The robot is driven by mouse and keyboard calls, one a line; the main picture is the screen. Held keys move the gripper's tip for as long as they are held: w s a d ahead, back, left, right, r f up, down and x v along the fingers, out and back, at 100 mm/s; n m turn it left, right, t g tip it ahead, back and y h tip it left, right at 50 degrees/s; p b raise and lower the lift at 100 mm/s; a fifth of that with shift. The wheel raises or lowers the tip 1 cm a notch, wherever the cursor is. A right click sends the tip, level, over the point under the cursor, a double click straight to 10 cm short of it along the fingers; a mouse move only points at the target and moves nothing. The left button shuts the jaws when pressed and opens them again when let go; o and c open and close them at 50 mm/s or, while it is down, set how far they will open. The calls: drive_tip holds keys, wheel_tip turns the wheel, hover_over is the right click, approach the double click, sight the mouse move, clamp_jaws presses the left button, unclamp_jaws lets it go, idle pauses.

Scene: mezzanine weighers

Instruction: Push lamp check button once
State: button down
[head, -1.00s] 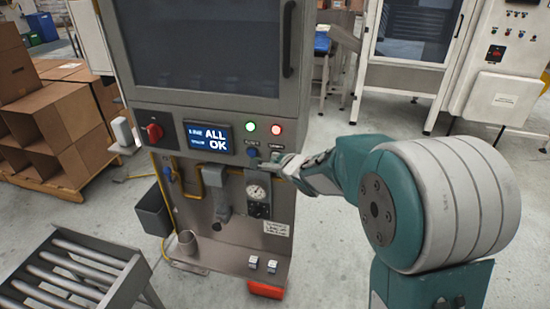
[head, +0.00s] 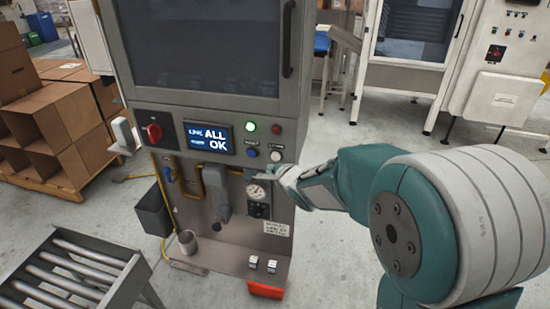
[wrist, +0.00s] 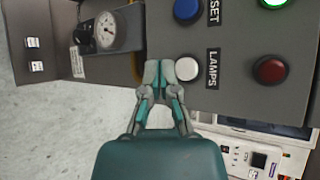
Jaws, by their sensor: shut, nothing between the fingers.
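The white button (wrist: 188,68) marked LAMPS is on the grey control panel. It also shows in the head view (head: 277,156), uncovered. A blue button (wrist: 187,10) sits beside it, its label ending in "SET". My gripper (wrist: 158,72) is shut and empty, its tips just left of the white button in the wrist view. Whether the tips touch the panel is unclear. In the head view my gripper (head: 263,176) is just below the white button. Above the buttons, the green lamp (head: 250,127) is lit and the red lamp (head: 276,129) is dark.
A round gauge (head: 256,192) is close below my gripper. A roller conveyor (head: 70,270) stands at front left. Open floor lies right of the cabinet.

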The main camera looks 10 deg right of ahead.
drive_tip(key=shift+s+a, duration=0.25)
drive_tip(key=shift+s, duration=0.4)
drive_tip(key=shift+s+a, duration=0.25)
drive_tip(key=shift+s, duration=0.35)
drive_tip(key=s+d+r+n+g+h, duration=0.3)
drive_tip(key=s+d+r+n+h, duration=0.25)
drive_tip(key=s+d+n, duration=0.55)
drive_tip(key=s+n+g+y, duration=0.1)
drive_tip(key=s+n+g, duration=0.2)
drive_tip(key=s, duration=1.5)
drive_tip(key=n, duration=0.3)
drive_tip(key=shift+s+a+r+n+g, duration=0.15)
drive_tip(key=shift+s+a+n+g, duration=0.05)
drive_tip(key=shift+s+n+g, duration=0.1)
